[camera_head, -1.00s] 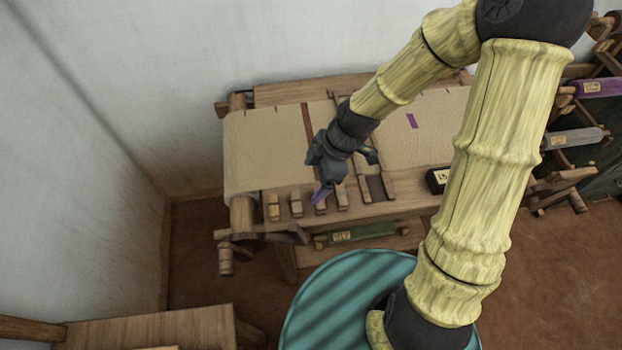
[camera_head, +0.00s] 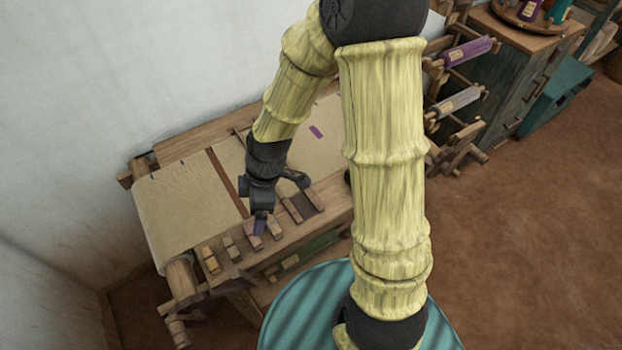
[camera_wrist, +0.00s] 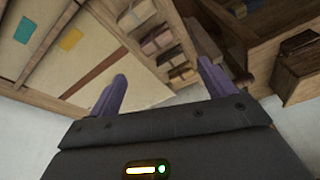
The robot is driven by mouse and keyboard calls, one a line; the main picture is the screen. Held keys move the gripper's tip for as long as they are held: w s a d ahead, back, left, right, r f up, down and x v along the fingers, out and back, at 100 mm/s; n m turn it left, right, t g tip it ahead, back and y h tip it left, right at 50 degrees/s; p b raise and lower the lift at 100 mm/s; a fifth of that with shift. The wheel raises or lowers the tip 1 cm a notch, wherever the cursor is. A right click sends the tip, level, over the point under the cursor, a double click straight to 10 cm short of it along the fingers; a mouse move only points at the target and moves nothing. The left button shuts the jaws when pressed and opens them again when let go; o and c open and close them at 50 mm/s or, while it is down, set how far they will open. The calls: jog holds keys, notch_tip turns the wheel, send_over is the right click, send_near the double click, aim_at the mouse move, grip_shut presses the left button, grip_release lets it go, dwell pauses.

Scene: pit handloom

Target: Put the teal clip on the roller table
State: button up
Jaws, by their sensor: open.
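I cannot pick out the teal clip with certainty. A flat teal patch (camera_wrist: 27,29) shows on the cloth in the wrist view, beside a yellow patch (camera_wrist: 70,38); I cannot tell whether it is a clip. My gripper (camera_head: 259,226) points down over this row. Its purple fingers are apart with nothing seen between them in the wrist view (camera_wrist: 162,72). I cannot tell which surface is the roller table.
Cream cloth (camera_head: 185,205) with a brown stripe and a purple patch (camera_head: 316,131) covers the loom top. A rack of purple and grey spools (camera_head: 460,100) and a cabinet (camera_head: 510,70) stand at the right. Open brown floor (camera_head: 530,230) lies at the right front.

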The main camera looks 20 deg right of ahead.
jog(key=s+d+r+m+t+h, duration=0.1)
jog(key=d+r+m, duration=0.3)
jog(key=d+m, duration=0.2)
jog(key=s+d+r+m+t+h, duration=0.1)
jog(key=d+r+m+h, duration=0.1)
jog(key=d+r+m, duration=0.2)
jog(key=d+m, duration=0.3)
jog(key=m, duration=0.3)
jog(key=shift+s+d+r+m+t, duration=0.2)
jog(key=shift+s+r+m+t, duration=0.1)
jog(key=shift+s+t, duration=0.1)
